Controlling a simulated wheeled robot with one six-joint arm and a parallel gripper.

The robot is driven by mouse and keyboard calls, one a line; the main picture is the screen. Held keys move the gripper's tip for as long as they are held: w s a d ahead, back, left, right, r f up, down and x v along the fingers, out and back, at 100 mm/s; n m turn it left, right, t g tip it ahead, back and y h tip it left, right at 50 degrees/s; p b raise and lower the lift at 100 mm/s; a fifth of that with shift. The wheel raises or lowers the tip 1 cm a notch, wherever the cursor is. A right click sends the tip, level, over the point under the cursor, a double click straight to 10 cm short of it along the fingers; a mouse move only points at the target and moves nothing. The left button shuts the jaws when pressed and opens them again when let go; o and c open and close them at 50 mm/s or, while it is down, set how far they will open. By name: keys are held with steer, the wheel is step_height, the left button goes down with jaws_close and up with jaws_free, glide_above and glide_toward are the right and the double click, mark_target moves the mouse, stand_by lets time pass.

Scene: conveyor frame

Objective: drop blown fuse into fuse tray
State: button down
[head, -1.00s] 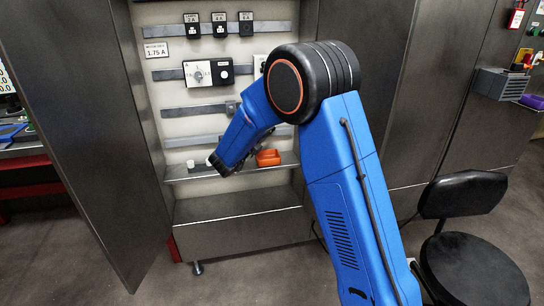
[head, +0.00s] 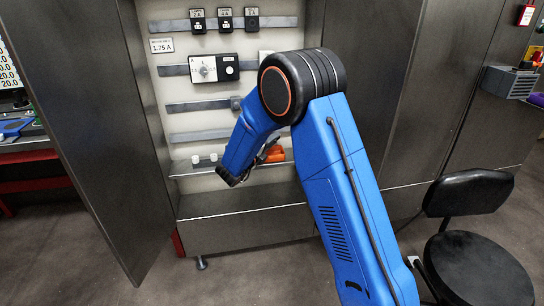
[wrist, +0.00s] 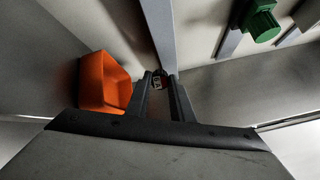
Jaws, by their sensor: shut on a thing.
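The orange tray (head: 275,155) stands on the cabinet's lower shelf in the head view, partly hidden by my arm. In the wrist view the orange tray (wrist: 112,78) lies just left of my gripper (wrist: 160,76). My gripper is shut on a small dark fuse (wrist: 157,82) with a pale marking, held between the fingertips. The fuse appears beside the tray, not over its opening. In the head view my gripper (head: 267,150) is mostly hidden behind my blue wrist, close to the tray, and the fuse cannot be made out.
Small white cylinders (head: 213,158) stand on the shelf left of my wrist. A panel with a dial (head: 213,69) and several black modules (head: 225,19) sit on rails above. A green part (wrist: 263,24) shows in the wrist view. The open cabinet door (head: 85,120) bounds the left; a black stool (head: 470,270) stands right.

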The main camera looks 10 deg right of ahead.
steer(key=c, duration=1.5)
jaws_free()
steer(key=shift+o, duration=0.2)
steer(key=v, duration=1.7)
steer(key=shift+s+a+r, duration=0.1)
steer(key=shift+s+a, duration=0.05)
